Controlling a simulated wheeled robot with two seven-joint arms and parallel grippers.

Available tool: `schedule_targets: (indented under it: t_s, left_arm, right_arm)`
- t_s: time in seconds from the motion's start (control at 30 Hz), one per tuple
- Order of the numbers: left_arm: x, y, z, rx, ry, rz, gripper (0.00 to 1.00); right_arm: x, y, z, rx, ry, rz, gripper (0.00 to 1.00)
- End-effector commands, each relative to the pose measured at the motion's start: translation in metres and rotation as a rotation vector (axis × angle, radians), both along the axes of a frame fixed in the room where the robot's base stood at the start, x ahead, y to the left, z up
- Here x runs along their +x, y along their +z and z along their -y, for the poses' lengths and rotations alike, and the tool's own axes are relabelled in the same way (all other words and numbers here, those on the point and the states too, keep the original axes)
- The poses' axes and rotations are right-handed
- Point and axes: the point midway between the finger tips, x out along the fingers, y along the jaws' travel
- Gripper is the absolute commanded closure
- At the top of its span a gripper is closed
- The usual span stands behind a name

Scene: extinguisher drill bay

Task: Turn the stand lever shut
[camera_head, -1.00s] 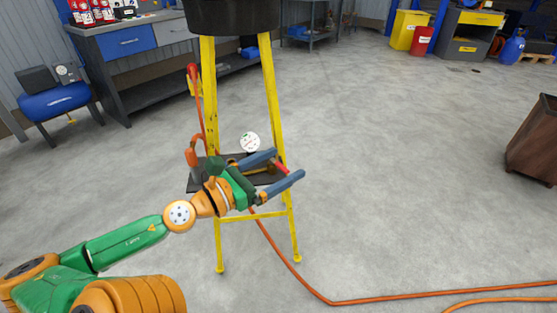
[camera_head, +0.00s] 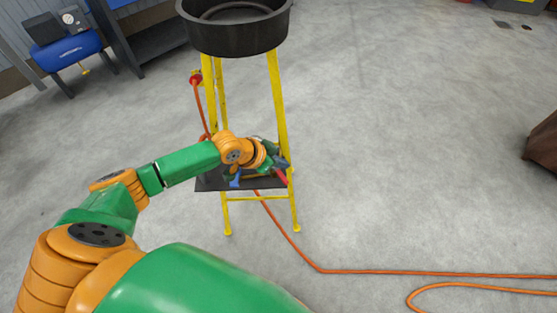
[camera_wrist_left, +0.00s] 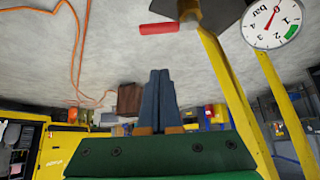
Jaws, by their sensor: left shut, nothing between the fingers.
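The yellow stand (camera_head: 281,110) holds a dark shelf (camera_head: 212,184) low between its legs. The red lever (camera_head: 281,176) sticks out at the shelf's right side; its red grip (camera_wrist_left: 159,28) also shows in the left wrist view, beside the dark shelf edge. My left gripper (camera_head: 284,163) is at the shelf, close by the lever, and hides most of the fitting behind it. In the left wrist view its blue fingers (camera_wrist_left: 159,75) lie together, empty, with a visible gap to the red grip. A round pressure gauge (camera_wrist_left: 272,22) is at upper right there. My right gripper is out of view.
A black basin (camera_head: 235,36) tops the stand. An orange hose (camera_head: 300,252) runs down from the shelf and across the floor to the right. A blue compressor (camera_head: 66,50) stands at upper left. The floor right of the stand is clear up to a brown bin (camera_head: 543,143).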

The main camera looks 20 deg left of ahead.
Motion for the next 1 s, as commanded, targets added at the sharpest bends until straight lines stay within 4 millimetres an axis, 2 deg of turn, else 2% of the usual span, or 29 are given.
schedule_targets:
  t_s: [0.1, 0.37, 0.43, 0.53, 0.7, 1.0]
  left_arm:
    - [0.013, -0.024, 0.01, -0.002, -0.001, 0.001, 1.0]
    - [0.043, -0.07, 0.03, -0.001, -0.003, 0.006, 1.0]
    - [0.036, -0.062, 0.024, 0.004, -0.003, 0.004, 1.0]
    - [0.022, -0.062, 0.015, 0.004, -0.005, 0.004, 1.0]
    - [0.012, -0.065, 0.008, 0.002, -0.004, 0.005, 1.0]
    - [0.011, -0.066, 0.007, 0.001, -0.005, 0.007, 1.0]
  right_arm:
    - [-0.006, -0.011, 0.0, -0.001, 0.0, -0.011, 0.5]
    - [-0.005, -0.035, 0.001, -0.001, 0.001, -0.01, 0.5]
    - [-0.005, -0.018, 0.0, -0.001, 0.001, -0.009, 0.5]
    - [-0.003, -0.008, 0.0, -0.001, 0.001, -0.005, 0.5]
    - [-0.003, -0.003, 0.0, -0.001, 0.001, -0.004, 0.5]
    - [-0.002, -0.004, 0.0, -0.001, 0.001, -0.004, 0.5]
